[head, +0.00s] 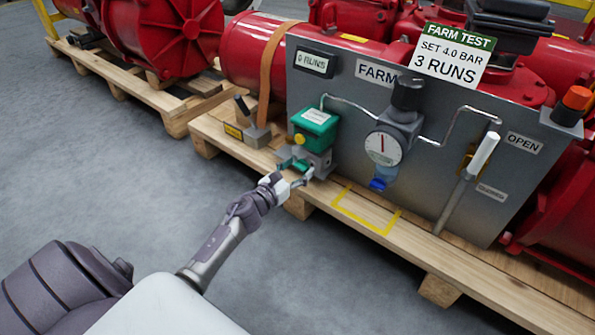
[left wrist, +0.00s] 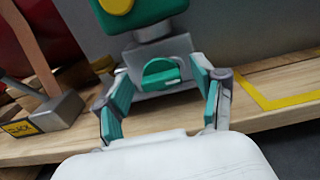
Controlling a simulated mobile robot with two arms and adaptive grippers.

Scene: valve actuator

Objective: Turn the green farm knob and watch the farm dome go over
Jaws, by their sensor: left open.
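The green farm knob (left wrist: 161,74) is on the front of a grey valve block (left wrist: 150,52), under a green box (head: 315,122) with a yellow round dome (head: 299,139). The yellow dome also shows at the top of the left wrist view (left wrist: 117,5). My left gripper (head: 297,172) is open in front of the block. In the left wrist view its green-padded fingers (left wrist: 160,88) stand on either side of the knob, with gaps visible. I cannot tell exactly how far the fingertips reach. My right gripper is not in view.
A grey panel (head: 330,95) carries a gauge (head: 384,148), a "0 RUNS" sign (head: 314,63) and a white-handled lever (head: 483,155). A block with a black handle (head: 247,133) stands left. A yellow outline (head: 365,222) marks bare wooden pallet. Grey floor lies in front.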

